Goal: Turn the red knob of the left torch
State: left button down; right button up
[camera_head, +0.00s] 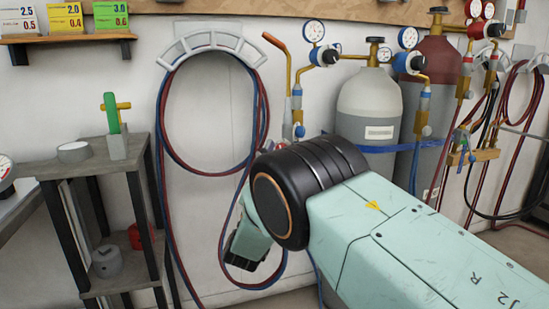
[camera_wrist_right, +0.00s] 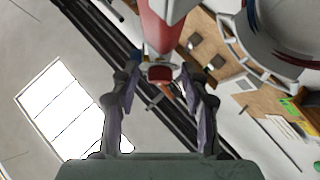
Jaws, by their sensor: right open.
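The left torch, with a bent copper tube (camera_head: 287,72), stands upright against the wall in the head view, left of the grey cylinder. In the right wrist view, a dark red knob-like part (camera_wrist_right: 160,73) sits between the fingertips of my right gripper (camera_wrist_right: 161,78), under a larger red and white body. The fingers are apart, one on each side; I cannot tell whether they touch it. My left gripper is not in view.
Red and blue hoses loop from a grey wall hanger (camera_head: 213,42) left of my arm. Cylinders in grey (camera_head: 368,100) and dark red (camera_head: 438,62) stand behind it. A dark shelf stand (camera_head: 85,166) is at left. Regulators with gauges (camera_head: 314,31) stick out above.

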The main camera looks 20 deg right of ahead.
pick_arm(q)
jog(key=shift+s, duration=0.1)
pick_arm(e)
jog(key=shift+s+r, duration=0.1)
jog(key=shift+s, duration=0.05)
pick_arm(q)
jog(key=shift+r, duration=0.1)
pick_arm(e)
jog(key=shift+a, duration=0.1)
jog(key=shift+c, duration=0.8)
jog(key=c, duration=0.3)
grip_shut()
